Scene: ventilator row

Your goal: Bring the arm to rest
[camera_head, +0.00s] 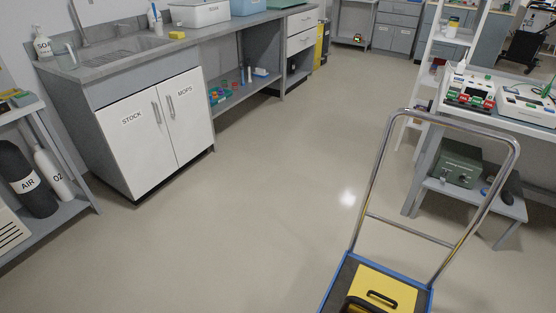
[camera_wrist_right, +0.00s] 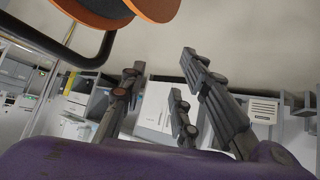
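My right gripper (camera_wrist_right: 162,64) shows in the right wrist view. Its dark grey fingers stand apart with nothing between them, so it is open and empty. The purple surface along the bottom of that view is close to the camera and hides what lies below. Neither gripper can be made out in the head view, and my left gripper is in no view.
A trolley with a chrome handle (camera_head: 373,155) carries a yellow case (camera_head: 372,291) at lower right. A sink cabinet (camera_head: 155,125) stands left, gas cylinders (camera_head: 27,180) at far left, a bench (camera_head: 525,112) right. The middle floor (camera_head: 265,165) is clear.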

